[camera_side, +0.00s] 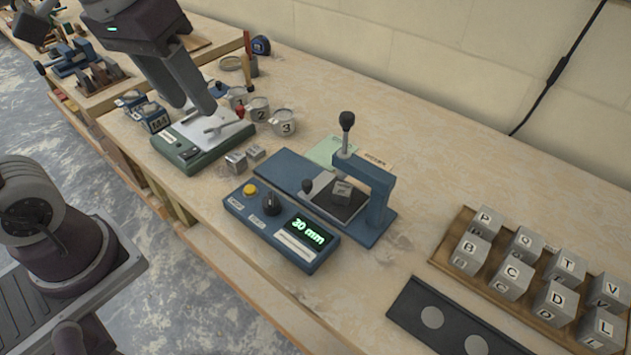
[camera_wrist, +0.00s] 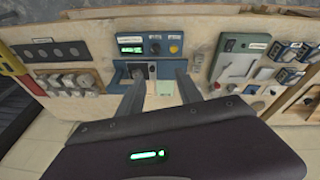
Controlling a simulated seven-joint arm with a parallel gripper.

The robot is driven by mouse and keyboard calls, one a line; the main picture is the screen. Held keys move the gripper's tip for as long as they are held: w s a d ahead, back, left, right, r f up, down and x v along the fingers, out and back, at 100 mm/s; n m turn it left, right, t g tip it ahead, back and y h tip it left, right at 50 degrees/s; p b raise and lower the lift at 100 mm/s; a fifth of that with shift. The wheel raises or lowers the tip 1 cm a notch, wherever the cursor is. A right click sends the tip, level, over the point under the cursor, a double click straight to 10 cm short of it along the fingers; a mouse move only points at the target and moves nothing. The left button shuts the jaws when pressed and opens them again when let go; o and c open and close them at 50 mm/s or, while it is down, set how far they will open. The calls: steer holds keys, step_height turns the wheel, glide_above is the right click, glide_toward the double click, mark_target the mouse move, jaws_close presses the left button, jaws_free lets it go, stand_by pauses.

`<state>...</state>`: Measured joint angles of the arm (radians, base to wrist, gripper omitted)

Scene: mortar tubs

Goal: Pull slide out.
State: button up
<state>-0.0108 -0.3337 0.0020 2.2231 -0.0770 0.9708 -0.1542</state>
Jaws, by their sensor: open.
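The slide (camera_side: 323,184) is a light plate with a dark pad in the blue press (camera_side: 376,203). A small dark knob (camera_side: 307,186) stands at its left end. A small grey block (camera_side: 342,190) sits on the pad below the press arch and its upright black-knobbed lever (camera_side: 346,124). My gripper (camera_side: 193,107) is open and empty, high to the left, well apart from the slide. In the wrist view the press (camera_wrist: 118,73) shows beyond and between my open fingers (camera_wrist: 158,88); slide detail is too small to tell there.
A blue control box (camera_side: 282,228) reading "30 mm" stands in front of the press. A green scale-like device (camera_side: 190,152), numbered cups (camera_side: 283,122) and small metal blocks (camera_side: 236,162) stand left. A wooden tray (camera_side: 452,238) of lettered cubes and a dark strip (camera_side: 455,322) lie right.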

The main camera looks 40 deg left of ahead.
steer(key=w+d+f+n+g, duration=0.1)
steer(key=w+f+n+g, duration=0.25)
steer(key=w, duration=0.65)
steer(key=n+g+h, duration=0.2)
steer(key=n+g, duration=0.1)
glide_toward(307, 182)
steer(key=f, duration=0.2)
steer(key=x, duration=0.7)
steer(key=shift+s+d+r, duration=0.15)
steer(key=shift+s, duration=0.05)
jaws_close()
steer(key=shift+r, duration=0.1)
